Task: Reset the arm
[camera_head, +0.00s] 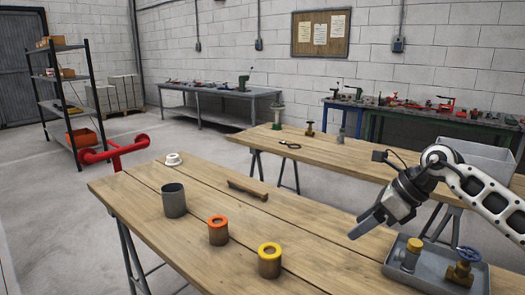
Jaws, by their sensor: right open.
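My right gripper (366,222) comes in from the right, above the near wooden table (135,205). It points down and to the left, empty, with its jaws open. It is apart from the table's objects, above and left of a grey tray (398,268). The tray holds a brass fitting with a yellow top (411,254) and a brass valve with a blue handwheel (463,267). My left gripper is not in view.
On the near table stand a grey cup (174,200), an orange-topped cylinder (218,230), a yellow-topped cylinder (269,260), a white ring (173,159) and a brown bar (248,190). A red pipe (115,152) stands behind. A second wooden table (330,155) bears a grey bin (475,158).

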